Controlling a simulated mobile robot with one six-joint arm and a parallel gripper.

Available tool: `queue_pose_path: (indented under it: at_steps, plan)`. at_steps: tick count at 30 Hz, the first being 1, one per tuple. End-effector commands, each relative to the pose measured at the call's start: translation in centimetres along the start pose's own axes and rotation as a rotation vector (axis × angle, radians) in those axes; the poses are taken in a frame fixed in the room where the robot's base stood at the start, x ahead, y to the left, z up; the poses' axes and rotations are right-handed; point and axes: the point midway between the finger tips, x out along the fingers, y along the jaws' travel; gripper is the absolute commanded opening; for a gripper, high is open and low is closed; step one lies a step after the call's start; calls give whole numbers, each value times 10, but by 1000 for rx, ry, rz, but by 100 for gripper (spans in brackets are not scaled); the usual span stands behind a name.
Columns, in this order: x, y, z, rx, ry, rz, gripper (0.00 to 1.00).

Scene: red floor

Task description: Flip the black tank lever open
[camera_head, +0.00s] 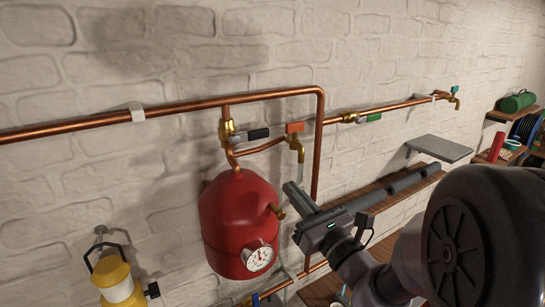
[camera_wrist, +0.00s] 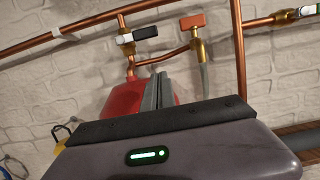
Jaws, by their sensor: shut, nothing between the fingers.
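The black tank lever (camera_head: 258,133) sits on a brass valve (camera_head: 226,130) above the red tank (camera_head: 240,222). It sticks out to the right, roughly level, across the short upright pipe. In the wrist view the black lever (camera_wrist: 146,32) is at the upper middle, above the fingers. My gripper (camera_head: 289,187) is shut and empty, in front of and right of the tank, below the lever and apart from it. In the wrist view my gripper (camera_wrist: 161,76) points up toward the valve, with the red tank (camera_wrist: 122,104) partly hidden behind it.
An orange-handled tap (camera_head: 295,128) with a hose is close right of the lever. A copper pipe (camera_head: 318,150) drops beside it. A green-handled valve (camera_head: 372,117) is farther right. A gauge (camera_head: 257,255) is on the tank's lower front, and a yellow lantern (camera_head: 114,282) hangs lower left.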

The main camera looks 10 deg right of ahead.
Motion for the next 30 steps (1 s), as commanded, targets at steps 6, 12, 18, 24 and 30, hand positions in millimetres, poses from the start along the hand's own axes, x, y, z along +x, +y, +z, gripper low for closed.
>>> queue_pose_path:
  at_steps: [6, 12, 18, 24, 30]
  plan:
    - [40, 2, 4, 0, 0, 5, 0]
    - [84, 2, 4, 1, 0, 4, 0]
    - [103, 1, 27, -1, -2, 3, 0]
    - [106, 1, 40, 0, 0, 2, 0]
    - [106, 1, 40, 0, 0, 3, 0]
